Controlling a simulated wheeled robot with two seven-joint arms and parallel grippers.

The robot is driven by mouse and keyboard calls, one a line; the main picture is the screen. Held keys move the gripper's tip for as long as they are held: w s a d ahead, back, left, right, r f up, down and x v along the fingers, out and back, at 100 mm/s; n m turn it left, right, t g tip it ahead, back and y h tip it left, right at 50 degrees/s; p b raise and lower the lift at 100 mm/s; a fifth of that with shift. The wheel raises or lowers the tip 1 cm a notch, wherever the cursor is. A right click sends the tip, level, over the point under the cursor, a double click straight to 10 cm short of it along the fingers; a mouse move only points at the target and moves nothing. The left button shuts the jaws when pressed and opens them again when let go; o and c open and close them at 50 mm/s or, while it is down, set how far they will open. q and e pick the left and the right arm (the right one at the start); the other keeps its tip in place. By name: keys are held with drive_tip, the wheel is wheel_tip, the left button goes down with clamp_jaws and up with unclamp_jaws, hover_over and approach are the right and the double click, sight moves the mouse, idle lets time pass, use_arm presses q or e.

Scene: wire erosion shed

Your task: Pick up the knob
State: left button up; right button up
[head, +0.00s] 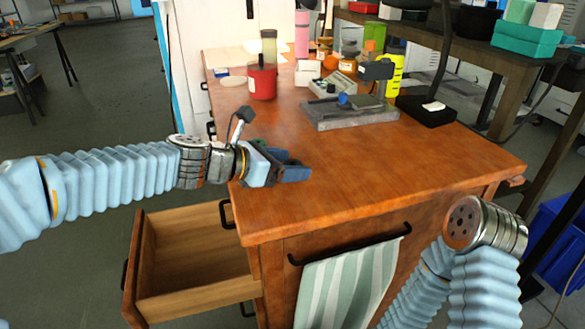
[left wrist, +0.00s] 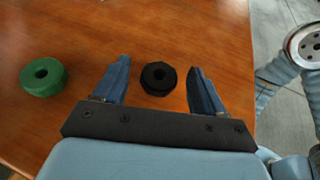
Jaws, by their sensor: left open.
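A black round piece with a centre hole, the likely knob (left wrist: 158,78), lies on the wooden top in the left wrist view. A similar green round piece (left wrist: 43,77) lies to its left, outside the fingers. My left gripper (left wrist: 156,75) is open, its two blue fingers on either side of the black piece with gaps showing. I cannot tell how far above the wood the fingers are. In the head view my left gripper (head: 300,166) is low over the left edge of the cabinet top. The black piece is hidden there, and a bit of green (head: 260,143) shows behind the gripper. My right gripper is out of view.
The wooden cabinet (head: 400,180) has bare room right of my left gripper. A red pot (head: 262,82), a grey plate fixture (head: 350,115) and a yellow bottle (head: 394,76) stand farther back. An open drawer (head: 200,285) juts out below. A striped towel (head: 345,288) hangs in front.

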use_arm(q)
drive_tip(key=shift+c, duration=0.2)
drive_tip(key=c, duration=1.1)
